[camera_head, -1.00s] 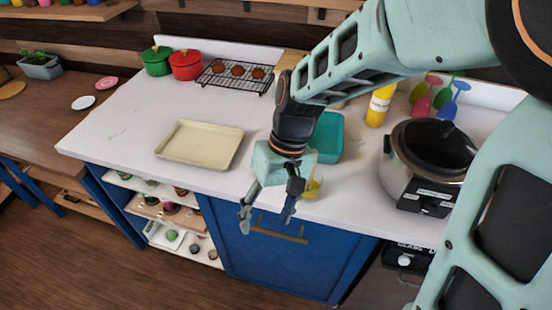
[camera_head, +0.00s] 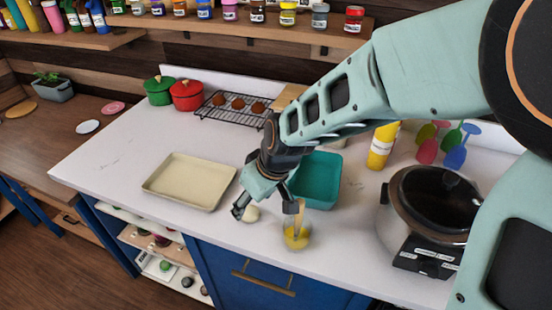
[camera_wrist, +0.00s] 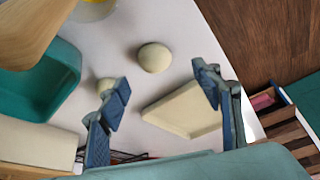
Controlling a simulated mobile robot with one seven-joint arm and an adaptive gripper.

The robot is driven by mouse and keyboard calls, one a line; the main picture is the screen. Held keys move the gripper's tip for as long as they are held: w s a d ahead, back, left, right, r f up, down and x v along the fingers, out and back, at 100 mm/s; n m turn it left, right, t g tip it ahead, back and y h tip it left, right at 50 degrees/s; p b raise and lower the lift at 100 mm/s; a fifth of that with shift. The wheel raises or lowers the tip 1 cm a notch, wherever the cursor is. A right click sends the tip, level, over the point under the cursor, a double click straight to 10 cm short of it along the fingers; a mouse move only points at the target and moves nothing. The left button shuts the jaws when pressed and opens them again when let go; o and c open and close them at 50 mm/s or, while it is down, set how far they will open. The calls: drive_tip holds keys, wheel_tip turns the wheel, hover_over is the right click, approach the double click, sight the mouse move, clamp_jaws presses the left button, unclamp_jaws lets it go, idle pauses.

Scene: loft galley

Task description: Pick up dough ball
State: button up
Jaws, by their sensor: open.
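A pale round dough ball (camera_head: 251,214) rests on the white counter near the front edge, partly hidden by my gripper. In the wrist view the dough ball (camera_wrist: 154,57) lies in clear sight, beyond and between my fingertips. A second pale rounded thing (camera_wrist: 104,84) is partly hidden behind the left finger there. My gripper (camera_head: 265,208) is open with nothing between its fingers, low over the counter beside the ball. Its two fingers stand wide apart in the wrist view (camera_wrist: 162,82).
A cream tray (camera_head: 190,182) lies left of my gripper. A teal bin (camera_head: 318,183) stands behind it. A small yellow-filled bowl (camera_head: 297,238) with a wooden-handled brush is close on the right. A slow cooker (camera_head: 425,215) stands farther right.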

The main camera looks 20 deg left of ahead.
sight(251, 212)
drive_tip(key=shift+d+p+x, duration=0.15)
drive_tip(key=shift+d+x, duration=0.05)
drive_tip(key=shift+x, duration=0.95)
drive_tip(key=shift+d+p+x, duration=0.15)
drive_tip(key=shift+d+x, duration=0.05)
drive_tip(key=shift+x, duration=1.85)
drive_tip(key=shift+w, duration=0.15)
drive_tip(key=shift+c, duration=0.5)
drive_tip(key=c, duration=1.1)
drive_tip(key=shift+c, duration=0.2)
drive_tip(key=shift+r, duration=0.1)
